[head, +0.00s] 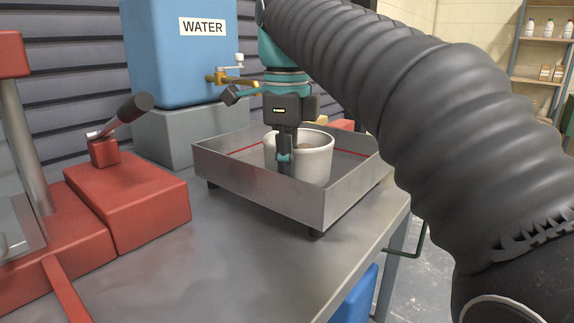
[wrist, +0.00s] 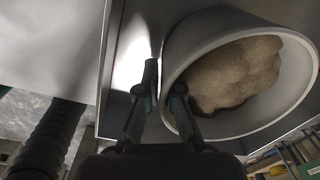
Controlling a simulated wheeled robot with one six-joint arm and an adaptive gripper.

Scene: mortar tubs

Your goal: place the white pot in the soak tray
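The white pot (head: 314,165) stands upright inside the walls of the grey metal soak tray (head: 326,206). Its base is hidden by the tray's front wall, so I cannot tell whether it touches the tray floor. A brown lump shows inside the pot, which is large in the wrist view (wrist: 178,48). My gripper (head: 285,160) points down at the pot's near left side. In the wrist view my fingers (wrist: 163,88) are close together, one outside the pot wall and one inside, and look shut on the wall near the rim.
A blue water tank (head: 180,60) with a brass tap (head: 222,78) stands on a grey block (head: 165,138) behind the tray. Red equipment (head: 128,198) with a black-handled lever is at the left. The metal bench (head: 215,262) is clear in front of the tray.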

